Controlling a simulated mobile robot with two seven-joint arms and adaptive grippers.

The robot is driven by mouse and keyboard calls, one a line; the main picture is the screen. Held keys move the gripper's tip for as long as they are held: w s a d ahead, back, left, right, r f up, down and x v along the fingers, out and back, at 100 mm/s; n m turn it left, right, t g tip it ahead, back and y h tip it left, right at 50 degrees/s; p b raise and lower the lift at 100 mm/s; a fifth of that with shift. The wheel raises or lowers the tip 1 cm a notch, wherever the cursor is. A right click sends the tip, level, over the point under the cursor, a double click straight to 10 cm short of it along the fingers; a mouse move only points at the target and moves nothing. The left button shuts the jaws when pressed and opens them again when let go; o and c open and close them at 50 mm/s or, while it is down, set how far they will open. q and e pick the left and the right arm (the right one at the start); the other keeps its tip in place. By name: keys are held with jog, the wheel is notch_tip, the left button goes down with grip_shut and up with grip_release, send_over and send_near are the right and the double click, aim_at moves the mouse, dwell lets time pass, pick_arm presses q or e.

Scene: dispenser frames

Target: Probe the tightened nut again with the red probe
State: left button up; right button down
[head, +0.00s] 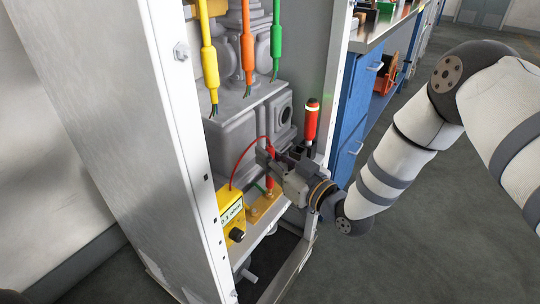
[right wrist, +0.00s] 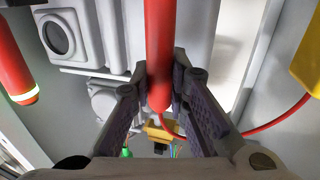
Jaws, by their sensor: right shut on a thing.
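My right gripper (head: 272,162) is inside the open cabinet, shut on the red probe (head: 270,180). In the right wrist view the gripper (right wrist: 160,88) pinches the probe (right wrist: 158,45) between its two fingertips. In the head view the probe points down at the brass bar (head: 264,208) with small nuts low in the cabinet. Which nut is the tightened one, and whether the tip touches one, I cannot tell. A red lead joins the probe to the yellow meter (head: 232,213), whose display is too small to read surely. My left gripper is not in view.
A red-handled tool (head: 311,122) hangs at the cabinet's right post, just above my right gripper. Yellow (head: 209,65), orange (head: 248,60) and green (head: 276,50) cables hang above the grey casing (head: 240,135). A blue workbench (head: 352,115) stands behind to the right.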

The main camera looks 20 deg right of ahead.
aim_at(270, 146)
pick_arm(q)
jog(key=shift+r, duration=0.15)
pick_arm(e)
notch_tip(270, 146, up, 5)
jog(key=p, duration=0.4)
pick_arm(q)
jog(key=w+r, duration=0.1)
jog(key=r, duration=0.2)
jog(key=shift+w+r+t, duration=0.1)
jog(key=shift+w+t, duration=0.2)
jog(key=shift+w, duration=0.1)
pick_arm(e)
jog(key=shift+f, duration=0.1)
